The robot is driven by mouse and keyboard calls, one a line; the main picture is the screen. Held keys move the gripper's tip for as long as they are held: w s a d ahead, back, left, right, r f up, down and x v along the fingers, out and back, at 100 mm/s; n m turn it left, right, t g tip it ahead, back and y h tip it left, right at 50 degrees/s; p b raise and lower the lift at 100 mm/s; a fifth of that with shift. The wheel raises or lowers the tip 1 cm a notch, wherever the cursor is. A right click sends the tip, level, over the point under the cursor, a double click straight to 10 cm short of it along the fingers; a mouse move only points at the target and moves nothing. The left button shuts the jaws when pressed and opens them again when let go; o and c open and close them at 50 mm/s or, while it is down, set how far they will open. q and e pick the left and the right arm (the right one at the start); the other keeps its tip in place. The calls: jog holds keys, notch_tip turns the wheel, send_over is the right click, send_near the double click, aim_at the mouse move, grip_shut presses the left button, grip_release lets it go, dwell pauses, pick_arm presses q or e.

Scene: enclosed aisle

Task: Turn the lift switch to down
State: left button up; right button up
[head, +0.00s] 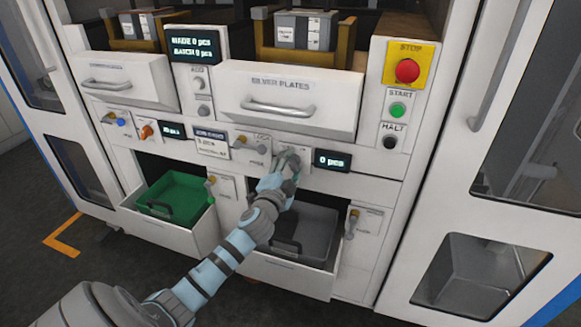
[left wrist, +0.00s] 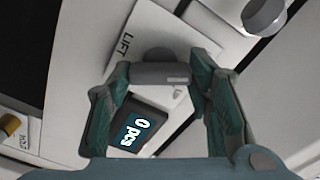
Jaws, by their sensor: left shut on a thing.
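The lift switch (left wrist: 158,60) is a grey knob on a pale plate marked LIFT (left wrist: 126,42) in the left wrist view. My left gripper (head: 287,166) reaches the panel below the silver plates drawer in the head view. In the left wrist view its two teal fingers (left wrist: 160,74) are shut on the knob, one on each side. The gripper hides most of the switch in the head view, and I cannot tell which way the knob points. My right gripper is in neither view.
A display reading 0 pcs (head: 332,160) sits just right of the gripper. The silver plates drawer (head: 285,98) is above it. Below are an open drawer with a grey bin (head: 312,232) and one with a green bin (head: 172,196). A red stop button (head: 407,70) is at upper right.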

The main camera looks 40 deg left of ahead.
pick_arm(q)
jog(key=o, duration=1)
jog(key=shift+c, duration=0.2)
jog(key=shift+o, duration=0.9)
jog(key=shift+s+d, duration=0.1)
jog(key=shift+s, duration=0.2)
jog(key=v, duration=1.1)
jog(key=shift+s, duration=0.2)
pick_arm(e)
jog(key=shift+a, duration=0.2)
pick_arm(q)
jog(key=shift+d, duration=0.1)
